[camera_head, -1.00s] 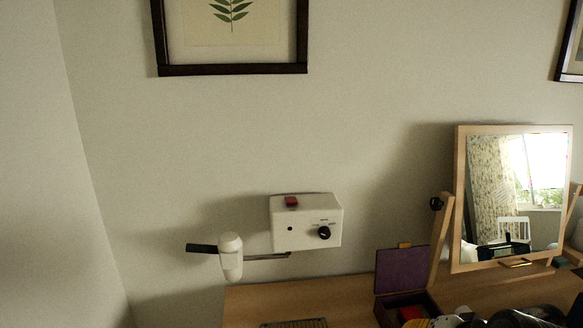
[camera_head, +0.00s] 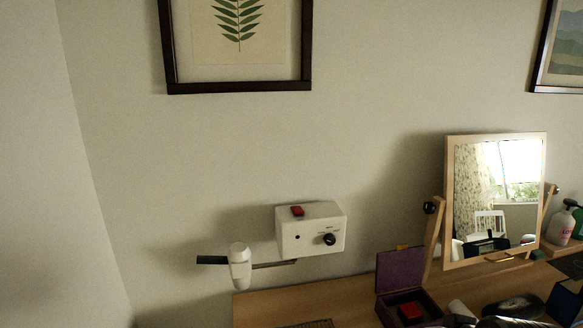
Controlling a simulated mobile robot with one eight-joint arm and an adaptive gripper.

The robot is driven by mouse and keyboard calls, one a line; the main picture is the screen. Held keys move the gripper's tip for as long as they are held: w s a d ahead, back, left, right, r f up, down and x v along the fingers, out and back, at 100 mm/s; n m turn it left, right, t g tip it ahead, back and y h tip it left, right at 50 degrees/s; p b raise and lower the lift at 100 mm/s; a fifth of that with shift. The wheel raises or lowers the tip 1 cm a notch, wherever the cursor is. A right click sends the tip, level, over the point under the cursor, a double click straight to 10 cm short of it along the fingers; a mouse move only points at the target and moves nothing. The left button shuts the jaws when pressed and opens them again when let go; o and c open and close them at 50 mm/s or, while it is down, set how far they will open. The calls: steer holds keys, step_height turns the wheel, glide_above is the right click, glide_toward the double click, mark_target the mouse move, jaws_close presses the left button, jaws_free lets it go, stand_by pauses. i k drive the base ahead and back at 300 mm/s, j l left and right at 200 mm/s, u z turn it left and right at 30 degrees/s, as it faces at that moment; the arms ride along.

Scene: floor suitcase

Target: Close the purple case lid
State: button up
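The purple case stands open on the wooden dresser top at the lower right. Its purple lid (camera_head: 400,269) is raised nearly upright at the back, with a small tan tab on its top edge. The dark case base (camera_head: 432,312) is in front of the lid, and a red block (camera_head: 410,311) lies inside it. The front of the base is partly cut off by the bottom edge of the picture. I cannot make out my gripper in this view.
A tilting mirror (camera_head: 497,200) in a wooden frame stands right of the case. A white wall box (camera_head: 311,228) with a holder is on the wall to the left. A dark oval item (camera_head: 516,306) lies right of the case, and bottles (camera_head: 562,222) stand farther right.

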mark_target(402, 267)
steer(key=u, duration=0.15)
steer(key=i+l+z, duration=0.15)
steer(key=i+l, duration=0.55)
steer(key=l, duration=0.15)
